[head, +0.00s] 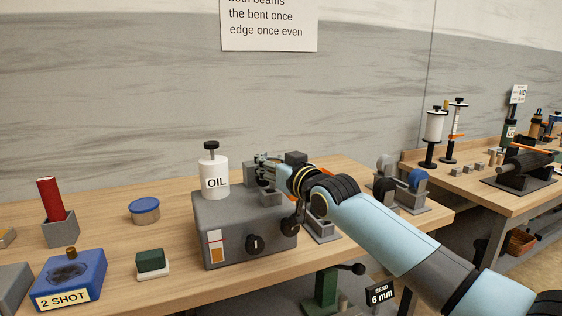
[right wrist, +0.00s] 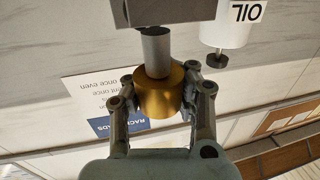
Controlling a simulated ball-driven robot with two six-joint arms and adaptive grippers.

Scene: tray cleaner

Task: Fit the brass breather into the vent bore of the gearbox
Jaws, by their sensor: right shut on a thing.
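The gearbox (head: 222,226) is a grey box with a sight gauge and black knobs on the wooden bench. My right gripper (head: 264,168) is over its back right part in the head view. In the right wrist view, which is upside down, the right gripper (right wrist: 160,88) is shut on the brass breather (right wrist: 157,98). The breather's grey stem (right wrist: 156,46) points down to a grey block (right wrist: 165,12), whose edge it meets in the picture. I cannot tell whether the stem is in a bore. The vent bore is not visible. My left gripper is not in view.
A white OIL bottle (head: 213,177) stands at the gearbox, left of my right gripper. A blue 2 SHOT block (head: 88,270), a green-and-white block (head: 150,262) and a round blue tin (head: 145,211) are to the left. Grey fixtures (head: 400,185) stand at the right.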

